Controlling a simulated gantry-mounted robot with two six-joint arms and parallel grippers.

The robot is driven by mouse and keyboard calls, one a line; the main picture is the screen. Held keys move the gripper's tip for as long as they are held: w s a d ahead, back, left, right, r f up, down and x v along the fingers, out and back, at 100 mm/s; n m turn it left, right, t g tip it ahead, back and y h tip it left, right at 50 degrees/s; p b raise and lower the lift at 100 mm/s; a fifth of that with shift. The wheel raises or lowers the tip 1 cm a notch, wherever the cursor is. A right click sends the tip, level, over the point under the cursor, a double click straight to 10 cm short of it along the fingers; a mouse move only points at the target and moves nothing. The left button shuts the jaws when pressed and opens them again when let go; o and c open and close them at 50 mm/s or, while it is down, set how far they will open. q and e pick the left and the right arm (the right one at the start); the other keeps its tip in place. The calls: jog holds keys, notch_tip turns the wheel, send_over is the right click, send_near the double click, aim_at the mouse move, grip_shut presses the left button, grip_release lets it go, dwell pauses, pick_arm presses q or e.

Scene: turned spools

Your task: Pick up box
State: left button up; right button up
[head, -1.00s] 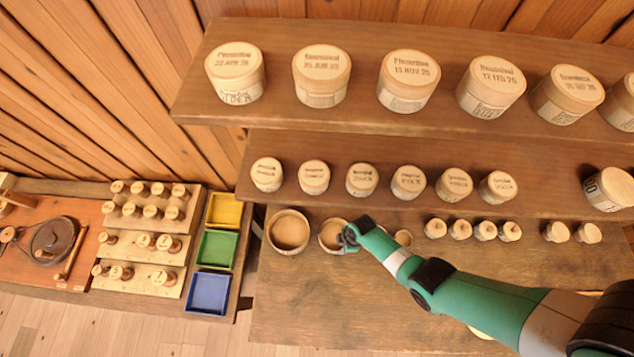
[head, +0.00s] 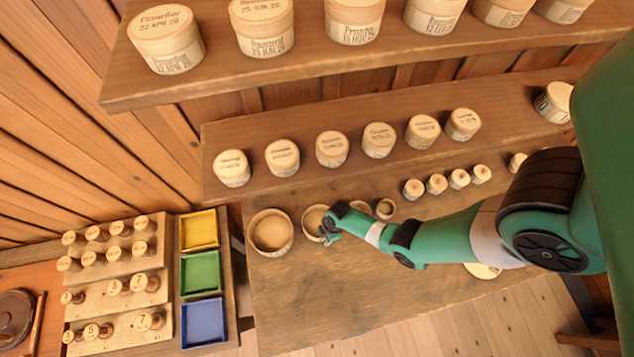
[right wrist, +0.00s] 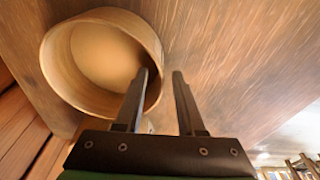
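Round open wooden boxes stand on the lowest shelf: a large one (head: 272,248), a smaller one (head: 312,222) to its right, and a small one (head: 385,209) further right. My right gripper (head: 328,232) is at the right side of the second box and partly covers it. In the right wrist view, an open, empty-looking round box (right wrist: 88,95) fills the upper left. The right gripper (right wrist: 161,74) is open there, its left finger overlapping the box's right wall and its right finger beyond the rim. I cannot tell whether they touch. My left gripper is not in view.
Lidded boxes stand on the middle shelf (head: 290,119) and upper shelf (head: 118,90). Small spools (head: 436,184) stand right of the open boxes. Yellow (head: 199,230), green (head: 201,272) and blue (head: 204,322) trays lie at left.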

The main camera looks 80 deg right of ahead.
jog(key=shift+f, duration=0.1)
grip_shut()
dwell(1.3)
